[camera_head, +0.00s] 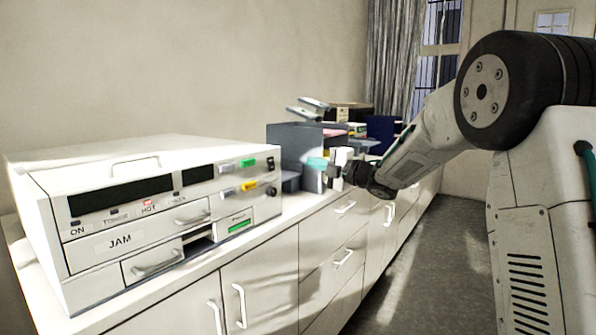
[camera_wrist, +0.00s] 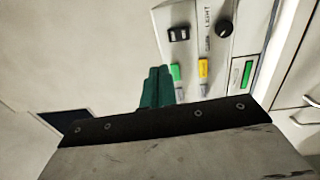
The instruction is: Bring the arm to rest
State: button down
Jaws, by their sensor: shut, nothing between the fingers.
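My arm reaches in from the right in the head view, with its dark wrist low over the counter edge. My gripper (camera_head: 318,163) points left, past the right end of a white machine. Its teal fingers also show in the wrist view (camera_wrist: 156,88), pressed together with nothing between them. They are in front of the machine's panel in that view; the exact gap cannot be told.
The white machine (camera_head: 130,170), with lamps, drawers and green and yellow tabs, stands on a white counter (camera_head: 290,208). Grey organisers (camera_head: 290,146) with folders stand behind my gripper. Grey floor (camera_head: 420,265) is open beside the cabinets.

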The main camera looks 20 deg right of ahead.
jog(key=d+f+m+h, duration=0.8)
jog(key=m+h, duration=0.1)
jog(key=m, duration=0.1)
jog(key=s+d+f+m+g+h, duration=0.2)
jog(key=s+m+g+h, duration=0.15)
jog(key=s, duration=0.25)
jog(key=s+d+f+m+g+h, duration=0.2)
jog(key=s+d+m, duration=0.1)
jog(key=s+m, duration=0.25)
jog(key=s+a+m+g+y, duration=0.1)
jog(key=s+a, duration=0.3)
jog(key=s, duration=0.9)
jog(key=s+a+m+g, duration=0.3)
jog(key=s+a+g, duration=0.1)
jog(key=s, duration=1)
jog(key=s+a+f+m+g+y, duration=0.1)
jog(key=s+a, duration=0.3)
jog(key=s, duration=0.9)
jog(key=shift+s+a+m+g+y, duration=0.3)
jog(key=shift+s+m+g+y, duration=0.1)
jog(key=shift+m+g, duration=0.5)
